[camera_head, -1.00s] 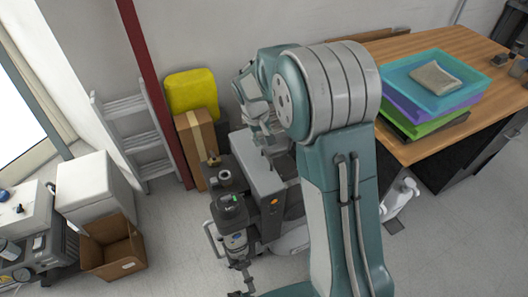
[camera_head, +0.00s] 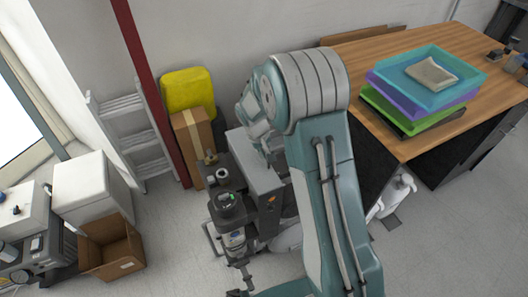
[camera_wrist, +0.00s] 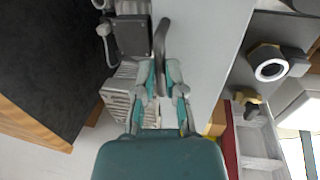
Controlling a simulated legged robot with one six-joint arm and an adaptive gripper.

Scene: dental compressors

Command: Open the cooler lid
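A grey box-shaped unit (camera_head: 257,174) with a flat, pale top stands on the floor by the back wall, under my arm. I cannot tell whether this is the cooler; a white box (camera_head: 90,185) at the left could also be it, and its top looks shut. My gripper (camera_head: 266,150) is low over the grey unit's top, partly hidden by my arm. In the wrist view my gripper (camera_wrist: 162,75) has its fingers apart, beside the pale top surface (camera_wrist: 205,45). A dark curved handle-like bar (camera_wrist: 161,40) lies in line with the gap; contact is unclear.
Dark compressor parts (camera_head: 228,207) stand left of the grey unit. A cardboard box (camera_head: 193,140), yellow case (camera_head: 188,90), red post (camera_head: 150,95) and ladder (camera_head: 128,135) are behind. A wooden table (camera_head: 455,110) with stacked trays (camera_head: 435,80) is at right.

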